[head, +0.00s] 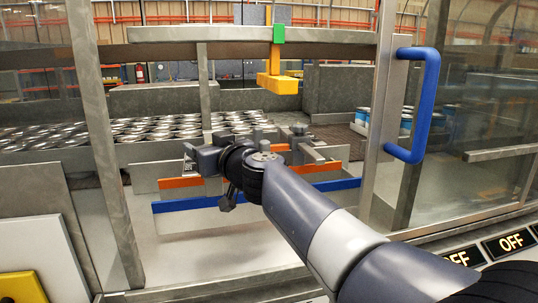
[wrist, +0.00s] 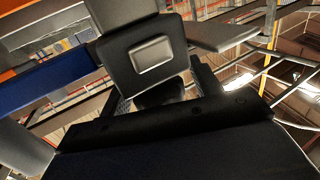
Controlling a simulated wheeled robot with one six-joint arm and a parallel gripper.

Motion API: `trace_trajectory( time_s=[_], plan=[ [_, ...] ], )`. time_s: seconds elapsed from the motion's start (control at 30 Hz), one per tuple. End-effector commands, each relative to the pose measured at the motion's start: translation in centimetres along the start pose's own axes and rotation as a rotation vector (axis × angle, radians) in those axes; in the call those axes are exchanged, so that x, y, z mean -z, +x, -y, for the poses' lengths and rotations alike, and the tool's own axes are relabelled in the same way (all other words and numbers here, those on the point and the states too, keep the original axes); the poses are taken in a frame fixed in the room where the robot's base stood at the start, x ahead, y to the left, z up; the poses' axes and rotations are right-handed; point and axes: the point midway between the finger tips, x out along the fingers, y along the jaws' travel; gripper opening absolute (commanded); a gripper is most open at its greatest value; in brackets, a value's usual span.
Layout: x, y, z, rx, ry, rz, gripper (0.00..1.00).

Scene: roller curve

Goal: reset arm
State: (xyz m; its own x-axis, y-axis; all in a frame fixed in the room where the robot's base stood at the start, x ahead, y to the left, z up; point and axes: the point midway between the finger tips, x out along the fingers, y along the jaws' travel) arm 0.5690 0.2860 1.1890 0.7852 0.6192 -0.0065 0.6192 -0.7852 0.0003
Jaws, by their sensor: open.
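My gripper (head: 192,160) is at the end of my arm, which reaches from the lower right through the open frame of the guarded machine. In the head view it is dark and small, in front of the orange and blue edged panels, and I see nothing held in it. In the wrist view my gripper (wrist: 160,92) shows its dark fingers apart, with a dark block bearing a pale-framed rectangle between and beyond them. I cannot tell what that block belongs to.
A blue door handle (head: 425,105) stands right of the opening. A yellow block (head: 278,84) hangs above my wrist. Silver cans (head: 160,130) crowd the conveyor behind. Blue-and-white cans (head: 405,122) stand at the right. A blue-edged panel (head: 185,204) lies below my gripper.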

Motion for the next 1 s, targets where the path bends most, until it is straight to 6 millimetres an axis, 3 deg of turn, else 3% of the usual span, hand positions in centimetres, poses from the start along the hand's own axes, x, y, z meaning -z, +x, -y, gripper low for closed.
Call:
trace_trajectory(
  time_s=[0.5, 0.8, 1.0],
  plan=[
    [0.6, -0.1, 0.3, 0.233, 0.000, -0.004, 0.60],
    [0.0, -5.2, -0.9, 0.233, -0.002, -0.009, 0.60],
    [0.0, -7.2, -1.3, 0.234, -0.001, -0.008, 0.60]
  ],
)
